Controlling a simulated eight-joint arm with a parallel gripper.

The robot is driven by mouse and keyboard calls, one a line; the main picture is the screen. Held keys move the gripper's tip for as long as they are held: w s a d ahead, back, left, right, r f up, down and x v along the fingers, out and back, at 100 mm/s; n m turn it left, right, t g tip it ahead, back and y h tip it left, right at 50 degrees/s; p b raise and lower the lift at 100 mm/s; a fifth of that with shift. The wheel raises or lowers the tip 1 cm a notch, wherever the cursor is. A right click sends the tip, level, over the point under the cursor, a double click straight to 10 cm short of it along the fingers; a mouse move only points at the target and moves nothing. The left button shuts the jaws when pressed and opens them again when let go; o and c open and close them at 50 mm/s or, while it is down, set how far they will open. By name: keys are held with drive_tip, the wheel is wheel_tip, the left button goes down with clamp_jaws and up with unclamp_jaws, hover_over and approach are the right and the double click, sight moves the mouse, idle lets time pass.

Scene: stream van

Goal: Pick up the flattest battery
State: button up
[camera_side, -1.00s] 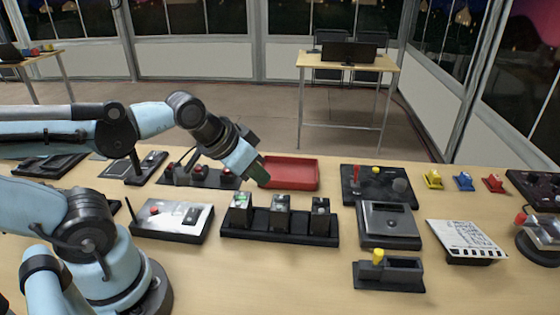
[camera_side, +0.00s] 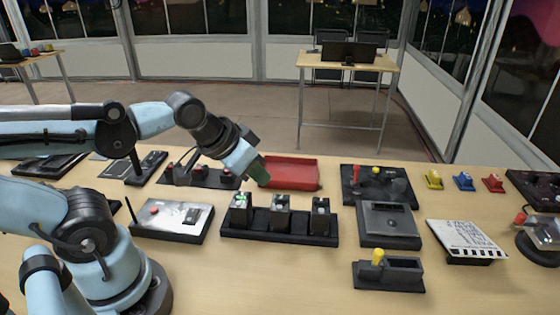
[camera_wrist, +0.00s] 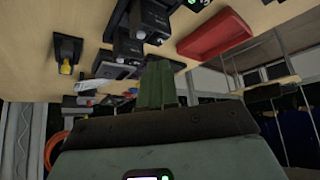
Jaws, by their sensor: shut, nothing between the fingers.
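Three dark box-shaped batteries stand upright in a black rack in the side view: a left one (camera_side: 241,208) with a green light, a middle one (camera_side: 280,211) and a right one (camera_side: 320,214). Their charge displays are too small to compare. My gripper (camera_side: 262,171) is shut and empty, above and behind the left battery, near the red tray (camera_side: 291,173). In the wrist view its green fingers (camera_wrist: 161,84) are together. That view shows the rack's batteries (camera_wrist: 148,22) at the top, apart from the fingers, with one green light visible.
A silver box with a red button (camera_side: 172,220) stands left of the rack. A black device (camera_side: 389,225), a yellow-knobbed box (camera_side: 388,272) and a clapperboard (camera_side: 463,239) stand to the right. Bare table lies in front of the rack.

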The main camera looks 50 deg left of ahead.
drive_tip(key=o, duration=1.3)
drive_tip(key=shift+c, duration=0.2)
drive_tip(key=r+n+g, duration=0.1)
drive_tip(key=n+g, duration=0.5)
drive_tip(key=n, duration=0.1)
hover_over(280, 202)
drive_tip(key=shift+w+d+f+n+g, duration=0.2)
drive_tip(key=shift+d+n+g, duration=0.35)
drive_tip(key=shift+n, duration=0.45)
wheel_tip(280, 202, down, 7)
drive_tip(key=shift+a+r, duration=0.1)
drive_tip(key=shift+r, duration=0.05)
drive_tip(key=shift+s+a+f, duration=0.1)
drive_tip(key=shift+a+f, duration=0.1)
drive_tip(key=shift+f, duration=1.15)
drive_tip(key=shift+s+a+f, duration=0.1)
drive_tip(key=shift+a+f, duration=0.05)
drive_tip(key=shift+f, duration=1.2)
